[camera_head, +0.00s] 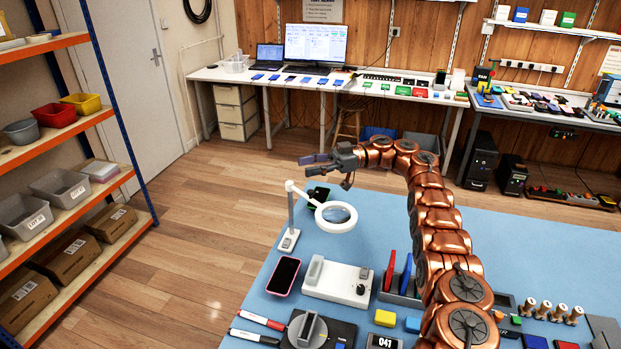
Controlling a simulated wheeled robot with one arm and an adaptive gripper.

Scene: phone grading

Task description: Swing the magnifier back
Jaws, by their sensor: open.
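The magnifier (337,217) is a white ring lens on a white jointed arm and post, standing on a small base (289,240) near the left edge of the blue mat (400,210). Its ring hangs above the mat, to the right of the post. My gripper (312,165) is at the end of my copper arm, up and beyond the magnifier in the picture. It points left, and its fingers are small and dark here. It appears apart from the magnifier ring and arm. I see nothing clearly held in it.
A dark phone (318,197) lies behind the ring. A pink-edged phone (284,276) and a white fixture (337,283) are in front. Red and blue upright pieces (390,271) stand beside my arm. Shelving (75,130) is at left; the floor between is clear.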

